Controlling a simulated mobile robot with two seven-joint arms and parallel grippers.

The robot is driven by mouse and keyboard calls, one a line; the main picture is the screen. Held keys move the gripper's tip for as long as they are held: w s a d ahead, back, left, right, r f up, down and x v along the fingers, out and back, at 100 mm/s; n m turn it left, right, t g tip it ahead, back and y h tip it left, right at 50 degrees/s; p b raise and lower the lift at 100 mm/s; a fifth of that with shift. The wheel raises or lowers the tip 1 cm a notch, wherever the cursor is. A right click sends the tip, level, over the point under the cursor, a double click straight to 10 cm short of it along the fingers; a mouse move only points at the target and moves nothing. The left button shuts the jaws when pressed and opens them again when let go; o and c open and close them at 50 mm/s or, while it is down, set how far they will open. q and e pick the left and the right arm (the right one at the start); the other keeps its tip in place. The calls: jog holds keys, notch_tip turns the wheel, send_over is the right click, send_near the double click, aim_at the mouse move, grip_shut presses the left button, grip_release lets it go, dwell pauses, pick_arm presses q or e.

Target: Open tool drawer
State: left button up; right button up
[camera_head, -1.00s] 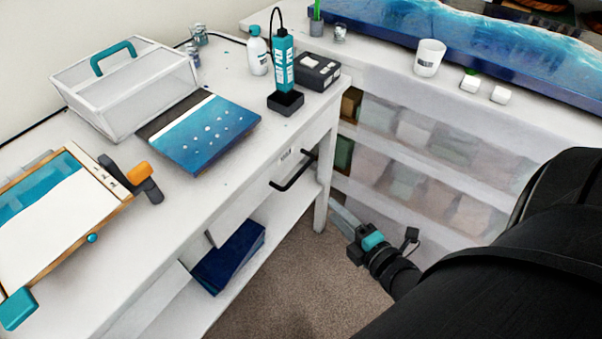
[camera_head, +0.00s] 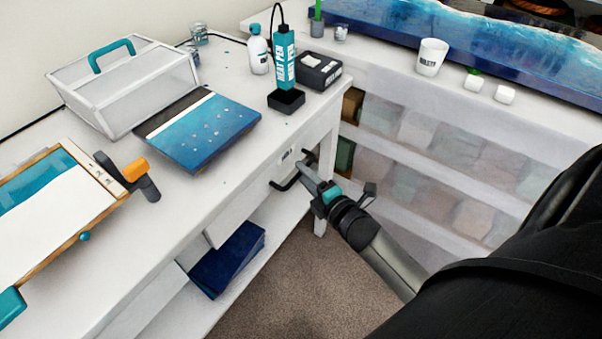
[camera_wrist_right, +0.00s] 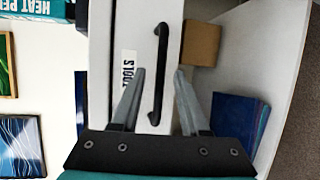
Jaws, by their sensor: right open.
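The tool drawer (camera_wrist_right: 128,90) is a white front labelled "TOOLS" below the white workbench top, and it looks closed. Its black bar handle (camera_wrist_right: 159,72) shows in the right wrist view between my fingers, and in the head view the handle (camera_head: 285,187) is partly hidden by the gripper. My right gripper (camera_head: 308,170) is open at the drawer front; in the right wrist view the fingertips (camera_wrist_right: 160,72) stand on either side of the handle's lower part. I cannot tell whether they touch it. My left gripper is not in view.
The heat pen (camera_head: 284,62) stands in its black base on the bench corner above the drawer. A blue painted panel (camera_head: 198,130) lies on the benchtop. A dark blue panel (camera_head: 228,262) lies on the lower shelf. A shelving unit (camera_head: 440,135) stands right of the arm.

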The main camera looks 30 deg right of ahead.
jog(key=shift+w+f, duration=0.2)
jog(key=shift+w, duration=0.85)
grip_shut()
dwell(0.8)
